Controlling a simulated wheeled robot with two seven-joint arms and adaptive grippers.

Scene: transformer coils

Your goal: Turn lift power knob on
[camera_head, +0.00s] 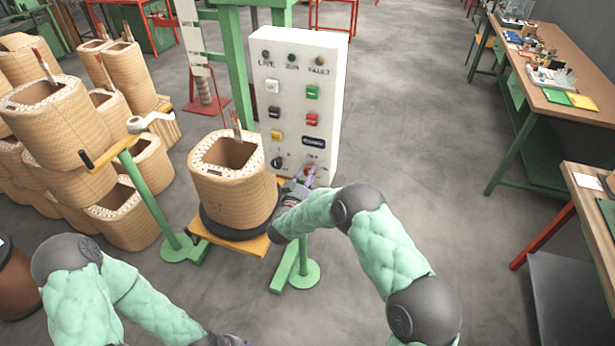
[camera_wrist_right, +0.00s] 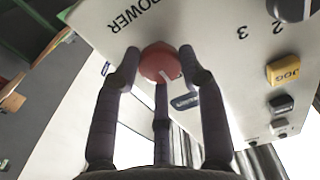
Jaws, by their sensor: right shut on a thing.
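The white control panel (camera_head: 296,90) stands at the middle of the head view, with labelled lights and buttons. Its red power knob (camera_wrist_right: 159,63) shows in the right wrist view, with a white mark pointing to the lower right and the word POWER beside it. My right gripper (camera_wrist_right: 161,70) has its dark fingers around the red knob and is shut on it. In the head view the right gripper (camera_head: 300,182) is at the panel's lower right and hides most of the knob. My left gripper (camera_head: 228,340) is barely in view at the bottom edge; its fingers are cut off.
A wound coil (camera_head: 233,195) stands on a yellow platform (camera_head: 232,243) left of the panel. A black selector knob (camera_head: 277,162) is close to the right gripper. Several coils (camera_head: 65,125) are stacked at left. Workbenches (camera_head: 570,105) stand at right, with clear floor (camera_head: 430,130) between.

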